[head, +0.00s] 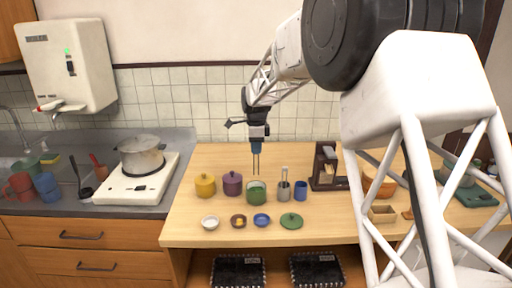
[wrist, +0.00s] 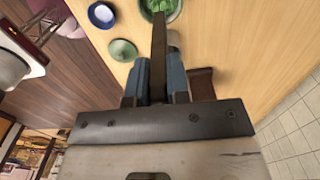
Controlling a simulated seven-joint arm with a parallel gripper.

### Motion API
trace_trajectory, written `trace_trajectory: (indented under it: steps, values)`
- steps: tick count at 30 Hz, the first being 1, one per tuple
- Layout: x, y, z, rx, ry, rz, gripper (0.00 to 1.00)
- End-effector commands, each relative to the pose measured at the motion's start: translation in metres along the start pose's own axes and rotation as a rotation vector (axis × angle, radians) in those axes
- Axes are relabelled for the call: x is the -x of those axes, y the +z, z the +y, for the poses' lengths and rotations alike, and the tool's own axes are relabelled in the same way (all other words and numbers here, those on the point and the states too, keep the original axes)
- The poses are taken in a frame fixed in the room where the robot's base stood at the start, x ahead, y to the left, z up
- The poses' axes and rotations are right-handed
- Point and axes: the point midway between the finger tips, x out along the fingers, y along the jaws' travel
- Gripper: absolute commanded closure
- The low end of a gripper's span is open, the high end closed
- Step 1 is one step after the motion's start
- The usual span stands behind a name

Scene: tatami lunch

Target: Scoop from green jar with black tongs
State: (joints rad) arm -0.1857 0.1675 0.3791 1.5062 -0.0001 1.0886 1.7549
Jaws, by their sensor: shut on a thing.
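The green jar (head: 256,195) stands open on the wooden table, with green contents in it. It also shows at the top edge of the wrist view (wrist: 147,12). Its likely lid, a green knobbed disc (head: 291,221), lies in front and to the right; the wrist view shows it too (wrist: 122,50). My gripper (head: 257,150) is shut on the black tongs (head: 256,165), which hang downward with their tips just above the jar in the head view. In the wrist view the blue fingers of my gripper (wrist: 158,85) hold the dark tongs (wrist: 159,45).
Small white (head: 210,222), brown (head: 238,221) and blue (head: 262,220) dishes sit in front.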

Motion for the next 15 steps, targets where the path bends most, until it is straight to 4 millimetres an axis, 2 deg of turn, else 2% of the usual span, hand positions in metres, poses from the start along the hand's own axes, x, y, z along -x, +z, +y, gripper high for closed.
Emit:
trace_trajectory:
  steps: [15]
  values:
    - [-0.028,0.000,0.000,0.000,0.001,0.000,1.00]
